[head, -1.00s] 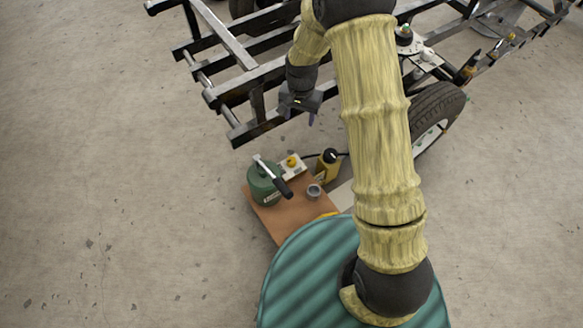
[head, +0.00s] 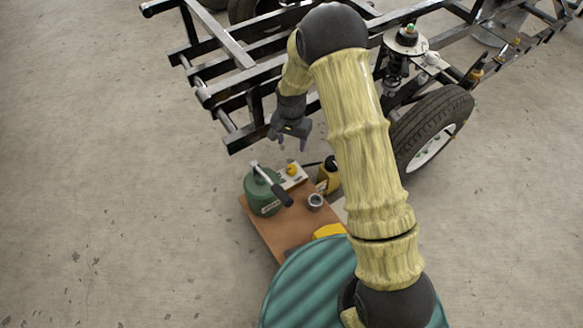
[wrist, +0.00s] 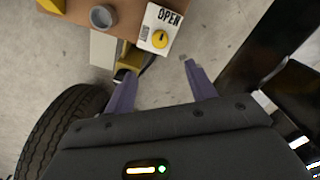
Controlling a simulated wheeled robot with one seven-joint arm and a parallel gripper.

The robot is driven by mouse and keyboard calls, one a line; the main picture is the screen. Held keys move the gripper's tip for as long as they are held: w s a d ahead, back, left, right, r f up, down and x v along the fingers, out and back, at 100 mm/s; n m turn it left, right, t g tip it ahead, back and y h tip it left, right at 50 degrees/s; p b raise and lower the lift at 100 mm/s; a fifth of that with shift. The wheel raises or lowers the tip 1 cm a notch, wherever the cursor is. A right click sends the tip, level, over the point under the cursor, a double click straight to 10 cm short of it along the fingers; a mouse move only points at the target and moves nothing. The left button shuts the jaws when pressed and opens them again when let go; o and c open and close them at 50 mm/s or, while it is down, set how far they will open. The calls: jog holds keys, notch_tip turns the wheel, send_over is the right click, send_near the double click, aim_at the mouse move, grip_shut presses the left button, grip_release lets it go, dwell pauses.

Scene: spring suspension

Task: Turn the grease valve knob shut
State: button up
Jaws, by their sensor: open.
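The grease valve knob is a small yellow round knob (head: 291,169) on a white plate (head: 297,180) at the far edge of the brown board. In the wrist view the yellow knob (wrist: 160,39) sits on the white plate (wrist: 150,24), which is marked "OPEN". My gripper (head: 292,146) is open and empty, and in the head view it hangs above and beyond the knob. In the wrist view its two purple fingers (wrist: 158,88) stand apart, with the knob ahead of them, not between them.
A green pot with a black-handled lever (head: 262,195) and a grey cup (head: 315,201) stand on the brown board (head: 285,236). The black frame (head: 240,135) and a tyre (head: 432,128) are close by. Bare floor lies left.

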aim_at(292, 168)
notch_tip(292, 168, down, 15)
jog(key=b, duration=0.7)
jog(key=shift+b, duration=0.35)
jog(key=c, duration=1)
